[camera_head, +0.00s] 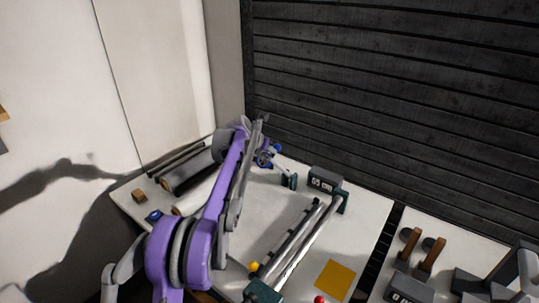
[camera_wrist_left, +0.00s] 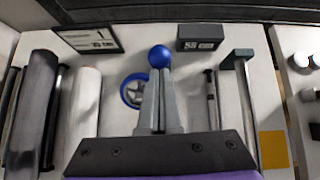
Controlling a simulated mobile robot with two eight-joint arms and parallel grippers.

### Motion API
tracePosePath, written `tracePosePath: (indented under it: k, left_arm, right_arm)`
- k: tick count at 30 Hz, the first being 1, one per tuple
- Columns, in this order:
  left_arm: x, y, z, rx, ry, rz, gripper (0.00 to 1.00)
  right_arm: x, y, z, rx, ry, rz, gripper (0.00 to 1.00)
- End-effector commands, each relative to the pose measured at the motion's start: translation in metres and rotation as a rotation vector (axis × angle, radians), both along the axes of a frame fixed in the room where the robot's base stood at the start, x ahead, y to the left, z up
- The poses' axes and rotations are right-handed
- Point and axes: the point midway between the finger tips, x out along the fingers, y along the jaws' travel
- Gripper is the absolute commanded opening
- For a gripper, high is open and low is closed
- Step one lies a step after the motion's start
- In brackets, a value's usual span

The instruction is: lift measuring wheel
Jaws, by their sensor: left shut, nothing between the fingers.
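The measuring wheel (camera_wrist_left: 132,91) shows in the left wrist view as a blue-rimmed wheel with a grey hub, partly hidden behind my fingers. A blue ball (camera_wrist_left: 160,56) is just beyond the fingertips; I cannot tell whether they touch it. In the head view, blue parts of the wheel (camera_head: 264,158) show at the far edge of the white table, partly covered by my arm. My left gripper (camera_wrist_left: 162,74) is shut with nothing between its fingers, above the table beside the wheel. My right gripper is not in view.
Grey and white rolls (camera_wrist_left: 82,105) lie left of the wheel. A dark counter box (camera_wrist_left: 201,37) stands behind, with long rollers (camera_head: 300,240) on teal supports to the right. A yellow square (camera_head: 335,280) lies at the front right. A dark slatted wall (camera_head: 400,90) rises behind.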

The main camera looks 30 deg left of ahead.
Motion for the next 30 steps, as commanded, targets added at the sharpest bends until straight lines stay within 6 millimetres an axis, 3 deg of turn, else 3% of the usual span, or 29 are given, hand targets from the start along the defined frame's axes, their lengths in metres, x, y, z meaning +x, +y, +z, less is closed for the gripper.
tracePosePath:
  k: [9, 21, 30]
  left_arm:
    - [0.011, -0.003, 0.012, -0.004, -0.013, 0.003, 0.00]
    - [0.010, -0.004, 0.008, -0.003, -0.008, -0.001, 0.00]
    - [-0.004, 0.001, 0.003, -0.004, -0.008, -0.005, 0.00]
  right_arm:
    - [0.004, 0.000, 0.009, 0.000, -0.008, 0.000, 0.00]
    - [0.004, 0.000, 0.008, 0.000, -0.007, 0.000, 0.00]
    - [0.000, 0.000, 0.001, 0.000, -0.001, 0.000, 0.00]
